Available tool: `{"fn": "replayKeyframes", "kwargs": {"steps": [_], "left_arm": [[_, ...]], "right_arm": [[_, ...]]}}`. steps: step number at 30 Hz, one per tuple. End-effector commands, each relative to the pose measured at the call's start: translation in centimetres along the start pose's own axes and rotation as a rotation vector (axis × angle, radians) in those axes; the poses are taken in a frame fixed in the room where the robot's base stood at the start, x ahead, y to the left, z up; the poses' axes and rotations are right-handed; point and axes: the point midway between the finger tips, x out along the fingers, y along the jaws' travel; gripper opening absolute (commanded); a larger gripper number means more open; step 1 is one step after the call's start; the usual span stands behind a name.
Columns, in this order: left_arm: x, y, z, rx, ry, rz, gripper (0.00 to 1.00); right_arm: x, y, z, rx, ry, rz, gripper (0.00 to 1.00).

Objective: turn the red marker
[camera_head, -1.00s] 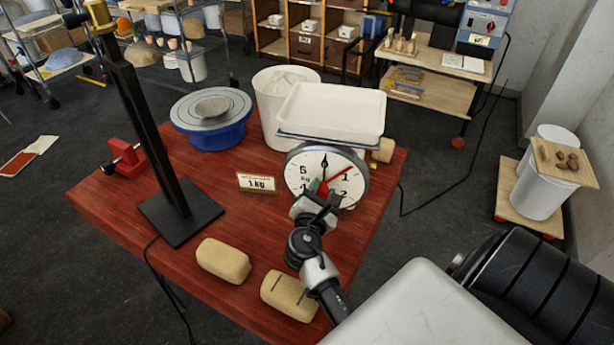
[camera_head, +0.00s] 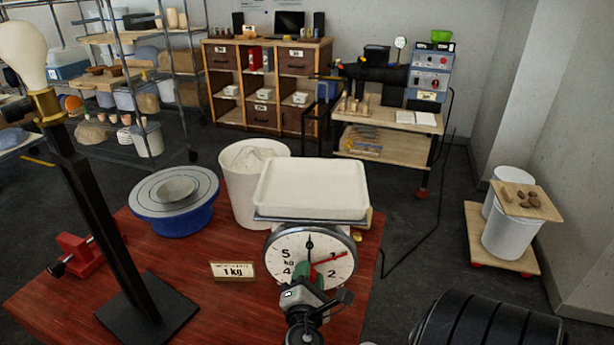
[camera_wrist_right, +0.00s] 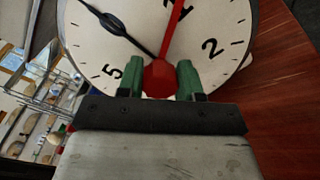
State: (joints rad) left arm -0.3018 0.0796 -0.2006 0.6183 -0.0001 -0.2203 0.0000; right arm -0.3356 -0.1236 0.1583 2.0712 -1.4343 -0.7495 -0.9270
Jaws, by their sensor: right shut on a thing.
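The red marker (camera_head: 332,257) is a thin red pointer on the white round dial (camera_head: 290,243) of a kitchen-type scale. My left gripper is not in view.
A white tray (camera_head: 312,188) tops the scale. A "1 kg" card (camera_head: 232,271), a blue turntable (camera_head: 176,218), a white bucket (camera_head: 240,195), a black lamp stand (camera_head: 135,255) and a red clamp (camera_head: 78,256) share the red table (camera_head: 240,315).

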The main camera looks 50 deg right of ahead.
Motion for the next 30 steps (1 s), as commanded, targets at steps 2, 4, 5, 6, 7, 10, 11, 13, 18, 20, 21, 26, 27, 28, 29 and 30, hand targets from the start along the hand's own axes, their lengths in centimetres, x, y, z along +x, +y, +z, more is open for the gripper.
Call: {"fn": "replayKeyframes", "kwargs": {"steps": [2, 4, 5, 6, 7, 10, 11, 13, 18, 20, 21, 26, 27, 28, 29, 30], "left_arm": [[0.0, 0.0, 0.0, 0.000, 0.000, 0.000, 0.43], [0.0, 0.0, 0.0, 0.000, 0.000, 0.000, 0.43], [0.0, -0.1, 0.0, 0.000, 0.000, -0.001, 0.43], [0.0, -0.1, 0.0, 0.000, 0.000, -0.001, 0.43], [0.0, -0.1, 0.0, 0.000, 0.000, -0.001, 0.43], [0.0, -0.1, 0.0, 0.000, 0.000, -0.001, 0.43], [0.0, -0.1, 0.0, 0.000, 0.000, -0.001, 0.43], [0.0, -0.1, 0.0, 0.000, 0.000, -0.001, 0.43], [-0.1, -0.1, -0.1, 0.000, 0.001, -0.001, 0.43], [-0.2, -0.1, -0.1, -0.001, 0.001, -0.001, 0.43], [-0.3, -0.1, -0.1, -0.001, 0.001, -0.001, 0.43], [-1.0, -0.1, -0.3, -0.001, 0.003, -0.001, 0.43], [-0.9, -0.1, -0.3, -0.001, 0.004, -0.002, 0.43], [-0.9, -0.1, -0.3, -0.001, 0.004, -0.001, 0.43], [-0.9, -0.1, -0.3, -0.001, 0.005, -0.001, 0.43], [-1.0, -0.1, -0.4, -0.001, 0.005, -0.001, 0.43]], "right_arm": [[0.1, 0.2, 0.1, 0.002, 0.000, 0.005, 0.00], [0.1, 0.2, 0.1, 0.001, 0.000, 0.005, 0.39], [0.1, 0.2, 0.1, 0.001, 0.000, 0.005, 0.43], [0.1, 0.2, 0.0, 0.001, 0.000, 0.004, 0.49], [0.1, 0.2, 0.0, 0.001, 0.000, 0.004, 0.54], [0.0, 0.1, 0.0, 0.000, 0.000, 0.003, 0.61], [0.0, 0.1, 0.0, 0.000, 0.000, 0.003, 0.61], [0.0, 0.1, 0.0, 0.000, 0.000, 0.002, 0.61], [0.0, 0.3, 0.2, 0.001, 0.000, 0.001, 0.61], [0.0, 0.7, 0.5, 0.001, -0.001, 0.002, 0.61], [0.0, 1.1, 0.8, 0.003, -0.002, 0.003, 0.61], [0.0, 3.8, 2.9, 0.008, -0.003, 0.007, 0.61], [-0.4, 3.3, 3.8, 0.002, -0.002, 0.005, 0.61], [-0.7, 3.2, 4.6, 0.002, -0.002, 0.007, 0.61], [-1.0, 3.2, 5.3, 0.002, -0.002, 0.008, 0.61], [-1.3, 3.0, 6.2, 0.000, -0.002, 0.007, 0.61]]}}
